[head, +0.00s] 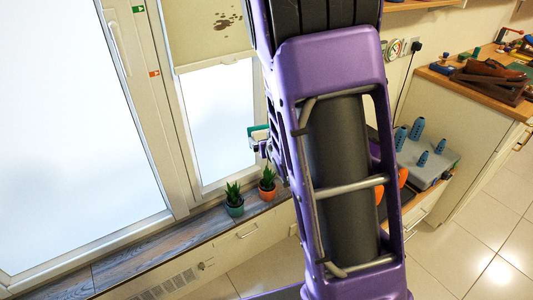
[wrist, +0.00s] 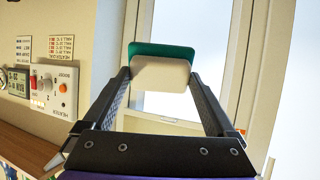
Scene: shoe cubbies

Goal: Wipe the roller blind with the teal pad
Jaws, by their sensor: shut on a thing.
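The roller blind (head: 207,38) is beige and hangs partway down the narrower window in the head view. Dark brown stains show on it near the upper right, next to my arm. Its lower edge is well above the sill. The teal pad has a teal layer and a whitish layer; it shows in the wrist view (wrist: 161,51) between my fingertips and in the head view (head: 259,128) beside my arm. My gripper (wrist: 160,76) is shut on the pad. In the head view, the pad appears lower than the blind, and my arm hides most of the gripper.
Two potted plants, one in a teal pot (head: 235,207) and one in an orange pot (head: 268,188), stand on the wooden sill (head: 150,245). A heater control (wrist: 53,90) is on the wall at left in the wrist view. A counter (head: 455,80) with a brown shoe (head: 494,69) is at right.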

